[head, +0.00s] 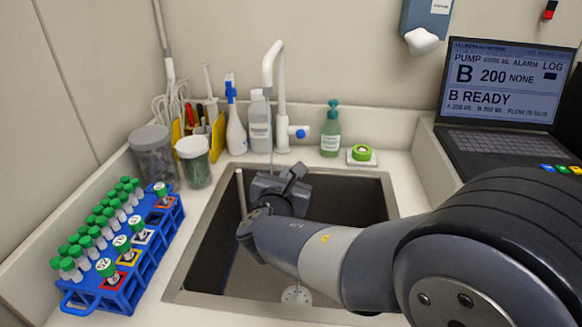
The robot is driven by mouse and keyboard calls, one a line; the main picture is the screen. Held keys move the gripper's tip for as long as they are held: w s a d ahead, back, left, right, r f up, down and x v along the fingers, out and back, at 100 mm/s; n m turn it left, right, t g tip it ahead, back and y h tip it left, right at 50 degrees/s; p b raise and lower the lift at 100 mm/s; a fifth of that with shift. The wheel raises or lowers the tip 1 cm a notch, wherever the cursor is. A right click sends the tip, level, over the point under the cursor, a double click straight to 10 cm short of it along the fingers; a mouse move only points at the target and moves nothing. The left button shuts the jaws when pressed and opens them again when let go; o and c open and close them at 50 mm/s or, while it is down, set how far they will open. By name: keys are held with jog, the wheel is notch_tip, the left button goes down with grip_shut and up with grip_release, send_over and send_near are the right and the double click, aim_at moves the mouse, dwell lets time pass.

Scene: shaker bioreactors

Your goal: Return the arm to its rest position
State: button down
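My arm reaches in from the right edge of the head view, across the front of the sink. My gripper (287,183) is over the sink's far left part, below the tap. Its fingers are dark and seen from behind, and whether they are open or shut is not clear. I see nothing held in it, but the fingertips are partly hidden by the wrist.
The sink (352,200) lies under my arm. A blue rack (150,262) of green-capped tubes stands at left. A white tap (281,100), spray bottle (235,125), jars (194,160) and soap bottle (331,135) line the back. A laptop (505,100) stands at right.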

jog(key=shift+s, duration=0.2)
jog(key=w+d+r+p, duration=0.1)
jog(key=w+p, duration=0.2)
jog(key=w, duration=0.8)
jog(key=shift+w+d+p, duration=0.15)
jog(key=shift+d+p, duration=0.2)
jog(key=shift+r, duration=0.15)
